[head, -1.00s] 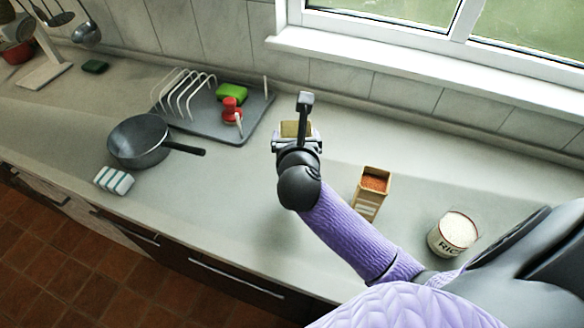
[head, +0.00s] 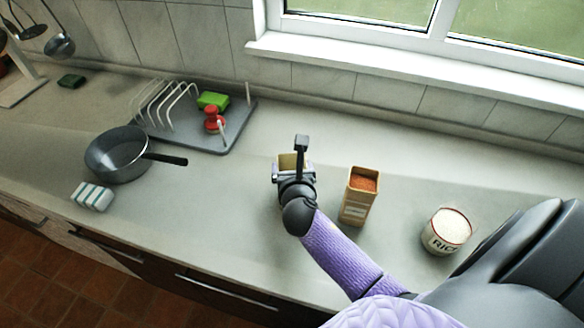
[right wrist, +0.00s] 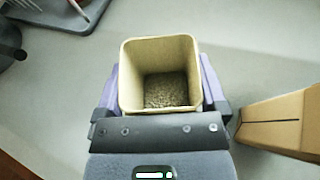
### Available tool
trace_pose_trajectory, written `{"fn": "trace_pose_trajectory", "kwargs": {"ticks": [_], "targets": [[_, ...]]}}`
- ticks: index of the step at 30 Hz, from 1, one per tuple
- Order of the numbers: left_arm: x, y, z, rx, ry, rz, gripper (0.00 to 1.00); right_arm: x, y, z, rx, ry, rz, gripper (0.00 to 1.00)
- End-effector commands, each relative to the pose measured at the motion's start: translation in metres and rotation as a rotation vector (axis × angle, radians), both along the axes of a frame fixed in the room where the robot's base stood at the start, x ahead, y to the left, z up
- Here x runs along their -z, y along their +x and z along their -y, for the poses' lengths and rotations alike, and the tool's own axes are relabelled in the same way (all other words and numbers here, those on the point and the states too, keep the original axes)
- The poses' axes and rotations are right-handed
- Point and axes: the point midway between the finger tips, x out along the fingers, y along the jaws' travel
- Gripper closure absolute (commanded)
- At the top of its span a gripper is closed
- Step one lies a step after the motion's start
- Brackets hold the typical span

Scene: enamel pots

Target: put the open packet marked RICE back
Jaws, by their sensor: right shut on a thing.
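My right gripper (head: 293,174) is shut on an open square packet (head: 290,162), upright. In the right wrist view the packet (right wrist: 160,46) sits between the fingers, its open top showing brownish-grey grains deep inside. Its label is hidden, and I cannot tell whether its base touches the counter. The word RICE shows on a round, open, cream-coloured tin (head: 445,236) with white contents, standing at the right on the counter. A tan open packet (head: 355,208) with orange-red contents stands between; its label is unreadable. My left gripper is not in view.
The grey counter (head: 250,215) is clear left of the gripper and behind the packets. A grey tray with a white rack (head: 170,105), a red-topped item (head: 212,118) and a green sponge (head: 213,100) stands back left. A dark pan (head: 118,160) and a striped block (head: 92,196) lie further left.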

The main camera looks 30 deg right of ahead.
Motion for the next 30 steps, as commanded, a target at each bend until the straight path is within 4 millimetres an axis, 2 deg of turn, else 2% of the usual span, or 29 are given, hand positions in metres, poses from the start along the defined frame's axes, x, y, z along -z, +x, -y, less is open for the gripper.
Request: {"fn": "trace_pose_trajectory", "kwargs": {"ticks": [1,2,11,14,25,30], "targets": [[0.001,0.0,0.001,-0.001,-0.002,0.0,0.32,0.002,0.0,0.0,0.0,-0.001,0.0,0.07],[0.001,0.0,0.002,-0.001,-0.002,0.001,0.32,0.001,0.0,0.0,0.0,-0.001,0.0,0.01],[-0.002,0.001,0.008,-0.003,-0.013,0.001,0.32,-0.004,-0.001,0.0,0.0,0.001,0.0,0.0],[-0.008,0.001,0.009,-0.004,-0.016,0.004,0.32,-0.009,-0.013,-0.007,-0.001,0.001,-0.003,0.0],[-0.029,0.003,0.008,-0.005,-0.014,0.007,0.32,-0.041,-0.081,-0.041,0.0,0.001,-0.003,0.0],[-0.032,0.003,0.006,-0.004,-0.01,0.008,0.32,-0.048,-0.097,-0.049,0.0,0.0,0.0,0.0]]}}
